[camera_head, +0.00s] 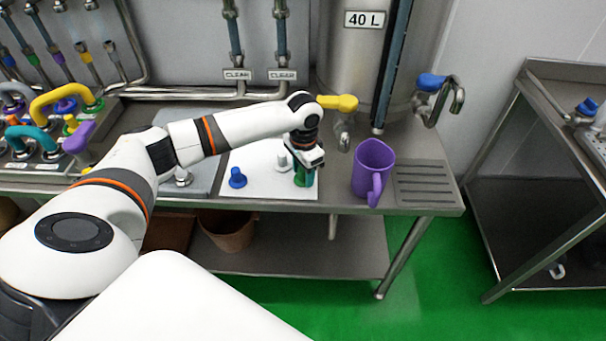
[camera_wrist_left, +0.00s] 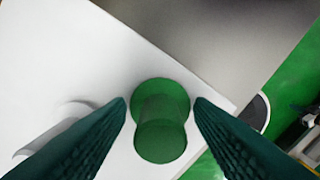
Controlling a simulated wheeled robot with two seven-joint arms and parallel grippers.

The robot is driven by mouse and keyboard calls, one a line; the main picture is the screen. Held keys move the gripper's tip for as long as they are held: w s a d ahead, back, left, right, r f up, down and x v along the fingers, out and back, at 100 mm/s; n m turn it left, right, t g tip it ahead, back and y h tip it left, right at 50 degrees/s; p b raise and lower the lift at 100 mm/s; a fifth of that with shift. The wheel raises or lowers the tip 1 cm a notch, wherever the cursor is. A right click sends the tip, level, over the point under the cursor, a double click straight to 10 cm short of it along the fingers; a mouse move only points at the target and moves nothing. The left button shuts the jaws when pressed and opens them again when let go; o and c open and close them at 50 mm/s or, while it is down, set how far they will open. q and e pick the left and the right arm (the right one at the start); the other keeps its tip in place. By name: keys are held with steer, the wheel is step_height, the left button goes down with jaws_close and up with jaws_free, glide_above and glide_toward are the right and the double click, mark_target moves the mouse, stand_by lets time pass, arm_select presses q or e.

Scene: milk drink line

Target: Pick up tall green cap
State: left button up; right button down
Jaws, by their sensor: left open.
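The tall green cap (camera_wrist_left: 160,122) stands on the white mat (camera_wrist_left: 60,60), near the mat's edge. In the left wrist view it sits between the two dark green fingers of my left gripper (camera_wrist_left: 160,112), with a small gap on each side. In the head view my left gripper (camera_head: 305,172) is low over the front right part of the mat, and the green cap (camera_head: 299,178) is partly hidden by it. My left gripper is open. My right gripper is not in view.
A blue cap (camera_head: 237,178) and a pale cap (camera_head: 282,161) stand on the mat left of my gripper. A yellow-handled tap (camera_head: 338,103) is behind. The table's front edge is close.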

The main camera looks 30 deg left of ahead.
arm_select(q)
jaws_close()
steer(key=shift+r, duration=0.1)
